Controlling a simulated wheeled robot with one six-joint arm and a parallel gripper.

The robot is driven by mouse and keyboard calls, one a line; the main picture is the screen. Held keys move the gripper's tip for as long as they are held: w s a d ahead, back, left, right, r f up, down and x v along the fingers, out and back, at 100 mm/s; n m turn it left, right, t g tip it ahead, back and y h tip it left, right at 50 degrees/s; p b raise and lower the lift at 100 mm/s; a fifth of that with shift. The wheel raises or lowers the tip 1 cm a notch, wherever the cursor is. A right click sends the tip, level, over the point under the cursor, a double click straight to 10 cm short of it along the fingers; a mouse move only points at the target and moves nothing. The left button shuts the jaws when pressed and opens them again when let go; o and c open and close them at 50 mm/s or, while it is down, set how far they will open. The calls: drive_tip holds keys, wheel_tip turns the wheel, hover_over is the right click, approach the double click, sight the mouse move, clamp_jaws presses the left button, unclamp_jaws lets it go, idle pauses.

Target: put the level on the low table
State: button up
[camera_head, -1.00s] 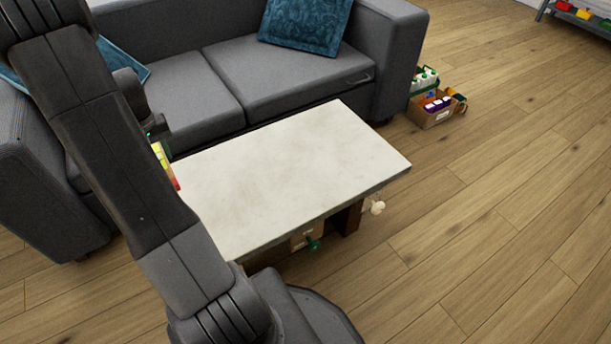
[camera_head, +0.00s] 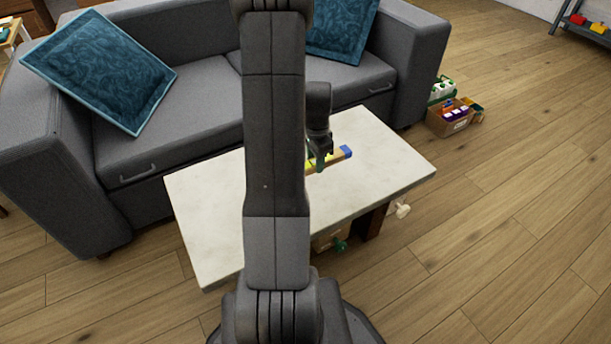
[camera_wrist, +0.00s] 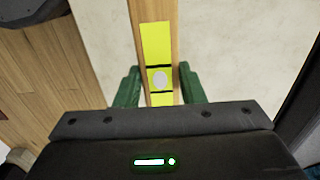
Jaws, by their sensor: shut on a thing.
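The level is a wooden bar with a yellow middle and a blue end (camera_head: 346,152). My gripper (camera_head: 318,163) is shut on it, over the low table (camera_head: 385,165), which has a pale stone-like top. In the wrist view, the level's yellow part (camera_wrist: 157,45) with a pale round spot lies between my green fingers (camera_wrist: 160,88), and the pale tabletop (camera_wrist: 225,45) shows beyond. My arm hides the level's left part in the head view. I cannot tell whether the level touches the tabletop.
A grey sofa (camera_head: 180,115) with blue cushions (camera_head: 100,72) stands behind the table. A cardboard box of goods (camera_head: 455,120) is on the floor at the right. The visible tabletop around the level is bare. Wooden floor (camera_head: 520,200) is open at the right.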

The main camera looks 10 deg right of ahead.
sight(314, 189)
wheel_tip(314, 189, down, 10)
drive_tip(key=b, duration=0.3)
drive_tip(key=shift+r, duration=0.15)
drive_tip(key=o, duration=1.1)
wheel_tip(314, 189, up, 12)
drive_tip(key=p, duration=0.3)
drive_tip(key=shift+p, duration=0.3)
